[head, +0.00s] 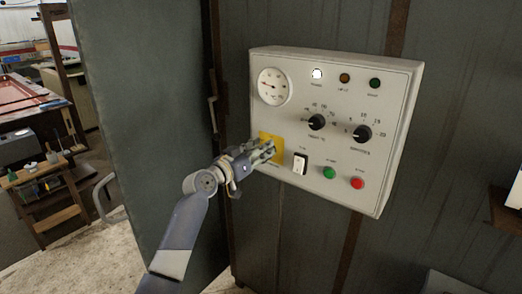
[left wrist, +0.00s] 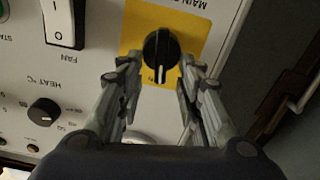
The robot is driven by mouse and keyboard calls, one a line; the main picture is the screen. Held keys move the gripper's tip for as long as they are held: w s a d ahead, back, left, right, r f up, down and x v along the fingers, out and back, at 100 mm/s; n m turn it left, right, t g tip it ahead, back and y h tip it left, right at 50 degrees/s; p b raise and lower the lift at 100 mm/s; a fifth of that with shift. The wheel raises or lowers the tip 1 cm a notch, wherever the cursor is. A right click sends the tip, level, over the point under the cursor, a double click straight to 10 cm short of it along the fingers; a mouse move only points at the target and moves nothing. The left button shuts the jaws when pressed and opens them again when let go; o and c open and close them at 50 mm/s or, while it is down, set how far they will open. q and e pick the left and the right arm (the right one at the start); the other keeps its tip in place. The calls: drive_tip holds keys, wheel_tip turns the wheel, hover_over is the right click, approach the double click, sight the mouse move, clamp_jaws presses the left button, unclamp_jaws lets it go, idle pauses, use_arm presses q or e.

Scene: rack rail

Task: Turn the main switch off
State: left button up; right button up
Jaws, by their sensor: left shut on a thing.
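The main switch is a black rotary knob (left wrist: 160,52) on a yellow plate (left wrist: 136,38), with part of its "MAIN" label showing upside down in the left wrist view. The knob's white mark points down in that view. In the head view the yellow plate (head: 264,137) is at the lower left of the white control panel (head: 338,57), and my gripper hides the knob. My left gripper (head: 268,150) reaches the plate from the lower left. Its fingers are shut on the knob, one on each side. My right gripper is not in view.
A black and white fan rocker switch (head: 300,163) is just right of my gripper. Green (head: 329,172) and red (head: 357,183) buttons, two dials and a gauge (head: 273,87) share the panel. The white lamp (head: 317,74) is lit. A dark door (head: 145,110) stands left.

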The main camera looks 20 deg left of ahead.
use_arm(q)
drive_tip(key=shift+w+a+f+n+p, duration=0.1)
drive_tip(key=shift+a+f+n+p, duration=0.25)
drive_tip(key=shift+n, duration=2.3)
drive_tip(key=shift+w+a+f+n+p, duration=0.1)
drive_tip(key=shift+a+f+n+p, duration=0.3)
drive_tip(key=shift+n, duration=2.2)
drive_tip(key=shift+w+a+f+n+p, duration=0.1)
drive_tip(key=shift+f+n+p, duration=0.35)
drive_tip(key=shift+n, duration=2.2)
drive_tip(key=shift+r, duration=0.15)
drive_tip(key=o, duration=1.1)
drive_tip(key=shift+c, duration=0.2)
